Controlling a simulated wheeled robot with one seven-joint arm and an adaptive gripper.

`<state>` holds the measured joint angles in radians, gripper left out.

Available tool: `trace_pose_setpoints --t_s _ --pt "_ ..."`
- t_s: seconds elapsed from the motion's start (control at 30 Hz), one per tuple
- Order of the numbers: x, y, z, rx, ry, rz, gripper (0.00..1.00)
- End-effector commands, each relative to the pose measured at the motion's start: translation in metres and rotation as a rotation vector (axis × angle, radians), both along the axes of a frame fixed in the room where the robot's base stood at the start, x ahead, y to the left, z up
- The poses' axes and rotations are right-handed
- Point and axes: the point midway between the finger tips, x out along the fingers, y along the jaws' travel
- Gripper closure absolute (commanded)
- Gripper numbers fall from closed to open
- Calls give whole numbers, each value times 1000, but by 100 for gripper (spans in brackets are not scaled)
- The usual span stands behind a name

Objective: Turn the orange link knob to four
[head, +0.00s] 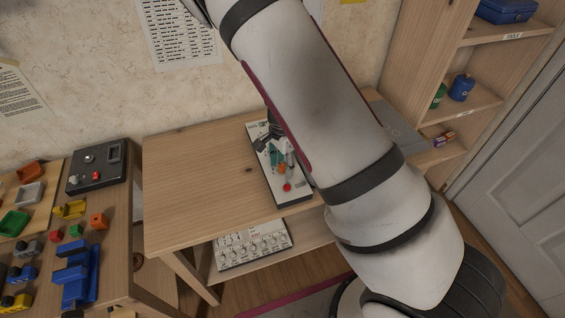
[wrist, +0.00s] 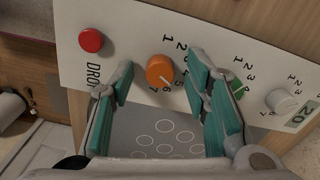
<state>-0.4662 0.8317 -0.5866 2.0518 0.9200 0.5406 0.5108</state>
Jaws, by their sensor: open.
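The orange knob (wrist: 160,70) sits on a white panel (wrist: 125,28) in the middle of the wrist view. A pale mark on the knob points to the lower right, apparently near the 6 on its printed scale. Part of the scale is hidden by the right finger. My gripper (wrist: 160,64) is open, with its teal fingers on either side of the knob and a gap on each side. In the head view the panel (head: 263,143) lies on the table, and my gripper (head: 281,154) is over it, close to the orange knob (head: 282,169).
A red button (wrist: 91,40) is left of the knob. A white knob (wrist: 281,101) and a partly hidden green part (wrist: 237,88) are to the right. The wooden table (head: 190,185) is clear left of the panel. A second panel with several knobs (head: 252,246) lies on the lower shelf.

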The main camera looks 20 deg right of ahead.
Motion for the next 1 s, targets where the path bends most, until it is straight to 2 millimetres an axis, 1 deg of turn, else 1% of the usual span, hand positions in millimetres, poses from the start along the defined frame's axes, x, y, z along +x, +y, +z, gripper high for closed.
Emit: trace_pose_setpoints --t_s 0.03,0.07,0.1,0.17,0.2,0.43,0.57,0.77,1.0 --pt "0 0 0 0 0 0 62" --pt "0 0 0 0 0 0 69" --pt "0 0 0 0 0 0 78" --pt "0 0 0 0 0 1 91" --pt "0 0 0 0 0 0 100" --pt "0 0 0 0 0 7 100" --pt "0 1 0 0 -1 39 100" --pt "1 0 0 1 -2 144 100" --pt "1 0 0 1 -2 311 100"
